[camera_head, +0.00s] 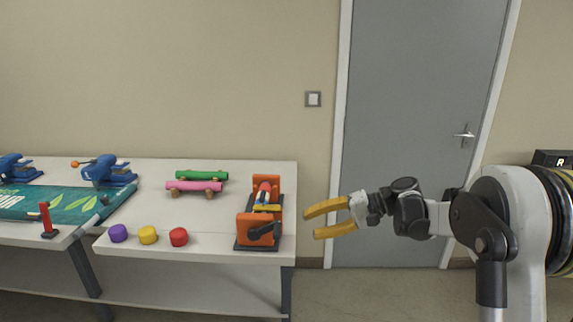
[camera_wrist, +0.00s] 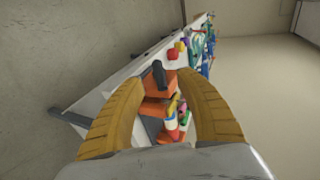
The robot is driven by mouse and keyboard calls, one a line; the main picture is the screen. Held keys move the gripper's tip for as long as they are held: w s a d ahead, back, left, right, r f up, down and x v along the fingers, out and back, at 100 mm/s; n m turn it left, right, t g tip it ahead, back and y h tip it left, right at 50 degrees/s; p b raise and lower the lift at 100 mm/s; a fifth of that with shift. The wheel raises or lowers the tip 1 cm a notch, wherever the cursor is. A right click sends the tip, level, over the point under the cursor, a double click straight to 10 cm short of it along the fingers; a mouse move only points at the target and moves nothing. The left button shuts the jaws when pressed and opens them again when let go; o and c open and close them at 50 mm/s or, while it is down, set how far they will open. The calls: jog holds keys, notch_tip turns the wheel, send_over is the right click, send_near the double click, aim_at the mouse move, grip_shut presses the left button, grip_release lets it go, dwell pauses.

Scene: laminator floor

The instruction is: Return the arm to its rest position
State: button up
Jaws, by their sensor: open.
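My gripper (camera_head: 318,223) has two yellow fingers and is open and empty. In the head view it is held out to the left, in the air just right of the table's right end. My arm reaches it from the right side of the picture. In the wrist view the two fingers of my gripper (camera_wrist: 164,88) are spread apart. The orange machine (camera_wrist: 158,108) with a black handle shows between and beyond them. The same orange machine (camera_head: 243,229) stands on the table's right end in the head view, apart from the fingers.
The white table (camera_head: 140,174) bears purple (camera_head: 118,233), yellow (camera_head: 148,235) and red (camera_head: 179,237) pieces, green (camera_head: 203,175) and pink (camera_head: 192,186) rolls, blue clamps (camera_head: 108,171) and a teal sheet (camera_head: 70,203). A grey door (camera_head: 415,120) stands behind my arm. Floor right of the table is clear.

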jog(key=s+r+t+h, duration=0.1)
jog(key=s+r+h, duration=0.15)
jog(key=s, duration=0.55)
jog(key=s+r+t+h, duration=0.1)
jog(key=s+h, duration=0.3)
jog(key=s, duration=0.3)
jog(key=s+d+f+n+t+h, duration=0.1)
jog(key=s+d+f+h, duration=0.1)
jog(key=s, duration=0.6)
jog(key=s+d+f+t+h, duration=0.2)
jog(key=s+d+h, duration=0.2)
jog(key=s+d, duration=0.3)
jog(key=shift+s+f+n, duration=0.15)
jog(key=shift+s+n, duration=0.25)
jog(key=shift+s, duration=0.25)
